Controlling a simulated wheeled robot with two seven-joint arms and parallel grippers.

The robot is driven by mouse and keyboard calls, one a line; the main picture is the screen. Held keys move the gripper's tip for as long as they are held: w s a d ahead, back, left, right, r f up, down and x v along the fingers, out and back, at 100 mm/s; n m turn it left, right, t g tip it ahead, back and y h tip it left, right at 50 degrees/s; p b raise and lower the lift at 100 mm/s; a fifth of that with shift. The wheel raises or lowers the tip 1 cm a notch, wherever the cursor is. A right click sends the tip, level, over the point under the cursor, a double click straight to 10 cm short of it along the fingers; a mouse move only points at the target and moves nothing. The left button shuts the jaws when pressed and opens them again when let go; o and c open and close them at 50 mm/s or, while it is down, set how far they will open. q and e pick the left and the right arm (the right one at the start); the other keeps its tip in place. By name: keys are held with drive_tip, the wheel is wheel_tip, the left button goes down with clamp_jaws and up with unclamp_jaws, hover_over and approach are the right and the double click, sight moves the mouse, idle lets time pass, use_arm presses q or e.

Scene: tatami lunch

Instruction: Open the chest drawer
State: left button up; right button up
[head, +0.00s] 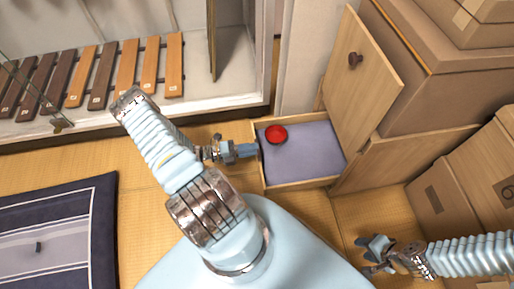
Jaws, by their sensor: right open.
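The chest drawer (330,178) is pulled out to the left from the wooden chest (405,158). Its lilac-lined inside shows, with a round red object (276,134) in the far left corner. A wooden front panel (362,85) with a dark round knob (355,60) stands above the drawer. My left gripper (250,150) is at the outer face of the drawer's front, about midway along it. The drawer's handle and the fingertips' grip are hidden or too small to tell. My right gripper (369,255) is open and empty, in front of the chest at the lower right.
A glass-fronted case with a wooden xylophone (100,75) is at the back left. A dark blue mat (60,205) lies at the lower left. Tatami floor (120,155) is bare between them.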

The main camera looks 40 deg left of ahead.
use_arm(q)
drive_tip(key=v, duration=1.1)
